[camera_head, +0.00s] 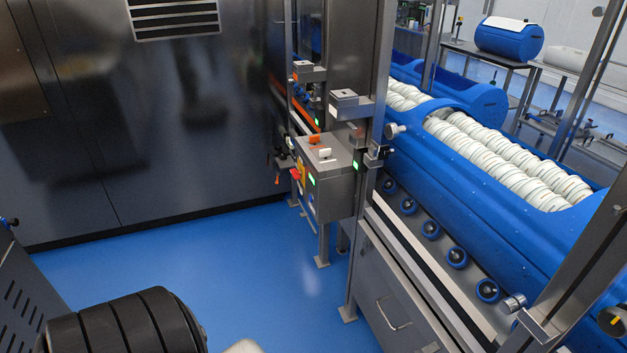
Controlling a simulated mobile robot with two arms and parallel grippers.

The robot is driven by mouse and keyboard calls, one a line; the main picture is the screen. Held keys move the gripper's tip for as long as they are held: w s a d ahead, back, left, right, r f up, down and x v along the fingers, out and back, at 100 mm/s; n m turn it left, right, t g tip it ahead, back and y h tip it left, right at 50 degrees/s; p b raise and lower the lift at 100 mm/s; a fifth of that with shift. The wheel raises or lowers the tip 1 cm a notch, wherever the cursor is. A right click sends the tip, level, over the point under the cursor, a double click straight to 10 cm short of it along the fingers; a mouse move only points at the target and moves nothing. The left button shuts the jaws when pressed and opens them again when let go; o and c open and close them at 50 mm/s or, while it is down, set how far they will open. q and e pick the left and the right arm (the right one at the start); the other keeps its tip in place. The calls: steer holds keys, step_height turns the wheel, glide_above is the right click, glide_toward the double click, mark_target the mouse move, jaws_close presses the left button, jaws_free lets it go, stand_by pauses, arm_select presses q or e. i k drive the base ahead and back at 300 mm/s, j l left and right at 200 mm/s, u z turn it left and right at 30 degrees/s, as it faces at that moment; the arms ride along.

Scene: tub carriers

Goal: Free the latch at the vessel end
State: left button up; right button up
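A long blue tub (470,190) lies on a roller frame at the right, with rows of white round items (515,165) in its open top. A silver knob (394,130) sits by its near left end, beside a steel post. A small dark clamp-like part (376,154) is on that post. I cannot tell which part is the latch, or whether it is engaged. Neither of my gripper tips shows in the head view.
A steel control box (325,180) with orange and white switches stands left of the post. Blue-rimmed rollers (457,257) line the frame above a steel cabinet (385,290). A large steel wall (150,120) is at left. The blue floor (220,265) between is clear.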

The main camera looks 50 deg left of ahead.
mark_target(363, 252)
steer(key=u, duration=1.15)
steer(key=i+j, duration=0.4)
steer(key=i+j+z, duration=0.45)
steer(key=j+z, duration=0.2)
steer(key=i+j+z, duration=0.15)
steer(key=j+z, duration=0.15)
steer(key=z, duration=0.3)
